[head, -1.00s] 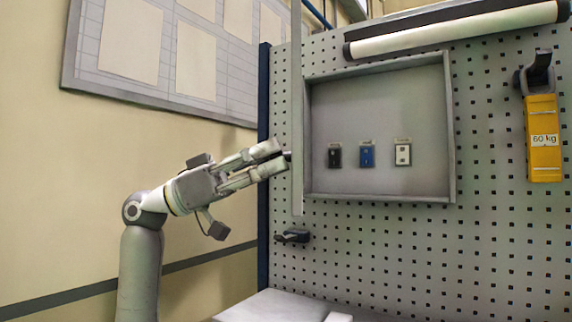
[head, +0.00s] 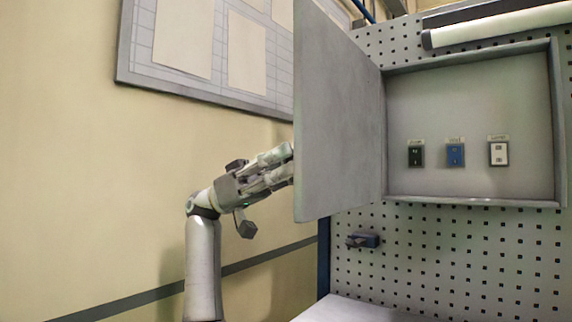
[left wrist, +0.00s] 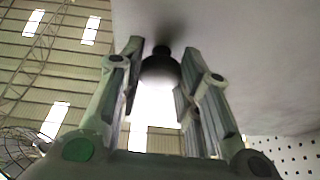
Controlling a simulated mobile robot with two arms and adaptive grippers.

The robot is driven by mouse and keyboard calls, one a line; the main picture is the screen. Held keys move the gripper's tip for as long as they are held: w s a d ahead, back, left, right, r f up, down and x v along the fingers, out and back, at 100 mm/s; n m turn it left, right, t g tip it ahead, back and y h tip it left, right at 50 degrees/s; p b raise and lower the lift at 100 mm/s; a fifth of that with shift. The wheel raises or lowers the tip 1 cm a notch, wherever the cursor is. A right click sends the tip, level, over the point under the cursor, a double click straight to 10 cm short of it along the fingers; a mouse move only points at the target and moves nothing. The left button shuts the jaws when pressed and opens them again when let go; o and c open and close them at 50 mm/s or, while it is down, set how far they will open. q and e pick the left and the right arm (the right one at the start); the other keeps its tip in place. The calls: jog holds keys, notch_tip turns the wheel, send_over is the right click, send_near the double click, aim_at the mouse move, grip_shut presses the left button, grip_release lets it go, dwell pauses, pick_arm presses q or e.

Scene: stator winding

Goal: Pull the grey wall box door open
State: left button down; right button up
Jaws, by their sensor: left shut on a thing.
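The grey wall box (head: 475,201) is on the perforated wall at the right of the head view. Its grey door (head: 342,120) stands open, swung outward from the box's left edge, with its inner face showing. My left gripper (head: 286,165) is at the door's far side, its fingertips partly hidden behind the door's free edge. In the left wrist view, a dark round knob (left wrist: 160,68) on the pale door face (left wrist: 240,50) sits between the fingers of my left gripper (left wrist: 162,52), which is shut on it. My right gripper is not in view.
Inside the box are a black switch (head: 415,153), a blue switch (head: 455,154) and a white switch (head: 498,153). A small dark holder (head: 363,240) juts from the wall below the door. A pale surface (head: 350,309) lies below it. A board with papers (head: 190,45) hangs at left.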

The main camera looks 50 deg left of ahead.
pick_arm(q)
jog(key=shift+d, duration=0.15)
jog(key=c, duration=1)
grip_release()
jog(key=shift+d, duration=0.1)
jog(key=shift+c, duration=0.2)
jog(key=v, duration=1.2)
jog(key=shift+w, duration=0.1)
jog(key=shift+r, duration=0.15)
